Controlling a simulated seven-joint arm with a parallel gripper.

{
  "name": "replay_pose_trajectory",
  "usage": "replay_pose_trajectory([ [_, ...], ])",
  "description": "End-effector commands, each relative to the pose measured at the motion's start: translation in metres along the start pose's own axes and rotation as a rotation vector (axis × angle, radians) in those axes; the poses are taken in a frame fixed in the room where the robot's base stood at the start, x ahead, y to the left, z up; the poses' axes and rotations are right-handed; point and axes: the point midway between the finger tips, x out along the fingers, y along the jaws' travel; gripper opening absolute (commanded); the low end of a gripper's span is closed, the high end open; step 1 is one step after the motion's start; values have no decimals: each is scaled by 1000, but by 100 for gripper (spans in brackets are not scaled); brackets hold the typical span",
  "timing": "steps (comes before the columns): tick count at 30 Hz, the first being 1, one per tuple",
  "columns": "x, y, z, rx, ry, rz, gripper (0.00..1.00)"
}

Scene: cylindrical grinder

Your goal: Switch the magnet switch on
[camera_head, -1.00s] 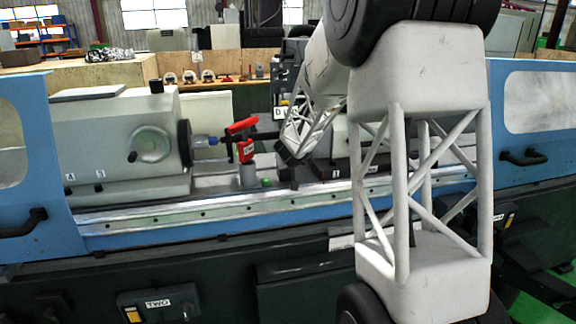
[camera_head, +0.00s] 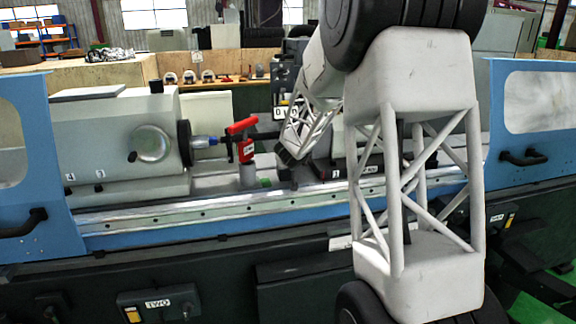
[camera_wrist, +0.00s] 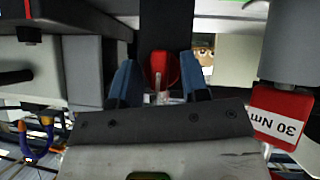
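A red knob with a pale pointer mark (camera_wrist: 162,72), which looks like the magnet switch, shows in the wrist view in front of a dark block. My gripper (camera_wrist: 158,80) has its two blue fingers apart, one on each side of the knob. The fingers look close to the knob, but I cannot tell whether they touch it. In the head view my wrist end (camera_head: 287,154) is beside the machine bed, right of the red tool. The knob and fingertips cannot be made out there.
A red tool on a grey post (camera_head: 244,135) stands close left of my wrist end. A red part labelled 30 Nm (camera_wrist: 282,115) is right of my fingers in the wrist view. A grey headstock (camera_head: 125,145) and blue guards (camera_head: 520,110) flank the bed.

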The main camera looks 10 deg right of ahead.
Motion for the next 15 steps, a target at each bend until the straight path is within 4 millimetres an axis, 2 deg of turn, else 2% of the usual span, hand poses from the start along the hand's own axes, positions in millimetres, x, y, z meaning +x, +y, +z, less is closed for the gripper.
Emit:
replay_pose_trajectory([
  [5, -5, 0, 0, 0, 0, 0, 41],
  [15, -28, 0, 0, 1, 0, 0, 41],
])
